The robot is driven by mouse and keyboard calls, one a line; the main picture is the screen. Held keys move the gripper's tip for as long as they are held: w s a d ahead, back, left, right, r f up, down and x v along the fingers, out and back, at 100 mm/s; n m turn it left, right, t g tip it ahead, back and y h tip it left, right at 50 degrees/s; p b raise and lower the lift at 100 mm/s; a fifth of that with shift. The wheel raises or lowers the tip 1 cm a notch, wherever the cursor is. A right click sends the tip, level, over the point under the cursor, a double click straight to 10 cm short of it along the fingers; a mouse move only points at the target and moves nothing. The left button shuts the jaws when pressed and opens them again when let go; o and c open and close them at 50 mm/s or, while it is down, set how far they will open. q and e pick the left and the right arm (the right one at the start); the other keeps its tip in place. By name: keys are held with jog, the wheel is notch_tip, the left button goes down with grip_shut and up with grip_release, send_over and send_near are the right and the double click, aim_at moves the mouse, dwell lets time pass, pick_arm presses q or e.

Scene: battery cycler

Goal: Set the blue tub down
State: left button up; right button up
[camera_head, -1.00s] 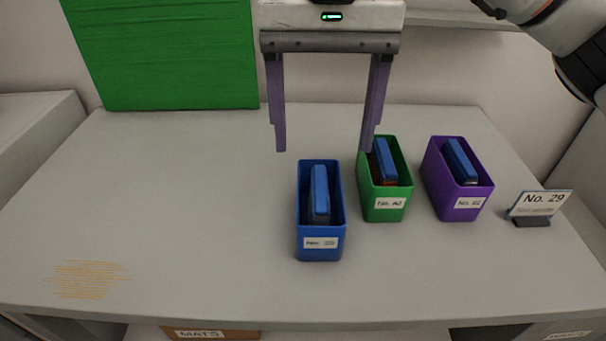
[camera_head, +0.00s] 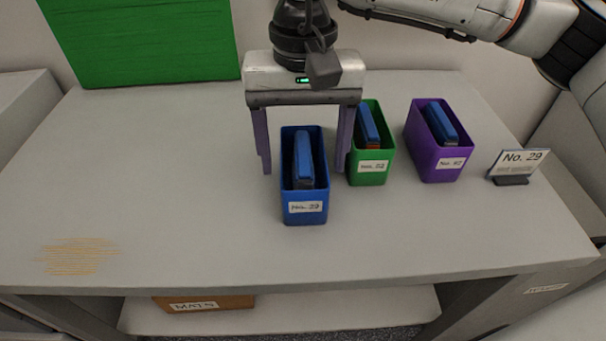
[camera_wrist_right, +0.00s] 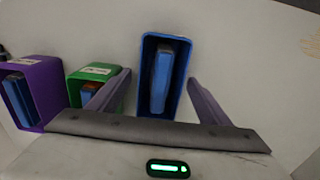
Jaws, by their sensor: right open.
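The blue tub (camera_head: 304,208) stands upright on the table, with a label on its front that seems to read No. 29 and a blue-topped block inside. My right gripper (camera_head: 305,168) is open, its two purple-grey fingers on either side of the blue tub near its far end. In the right wrist view the blue tub (camera_wrist_right: 148,55) lies between the open fingers (camera_wrist_right: 160,85), with a gap visible on each side. My left gripper is not in view.
A green tub (camera_head: 370,177) stands close right of the right finger, and a purple tub (camera_head: 440,165) beyond it. A No. 29 sign (camera_head: 518,165) stands at the right. The table's left (camera_head: 150,170) is clear apart from orange lines (camera_head: 75,256). A green panel (camera_head: 140,40) is behind.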

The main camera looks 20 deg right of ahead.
jog(key=c, duration=1.4)
jog(key=shift+r, duration=0.15)
jog(key=shift+c, duration=0.5)
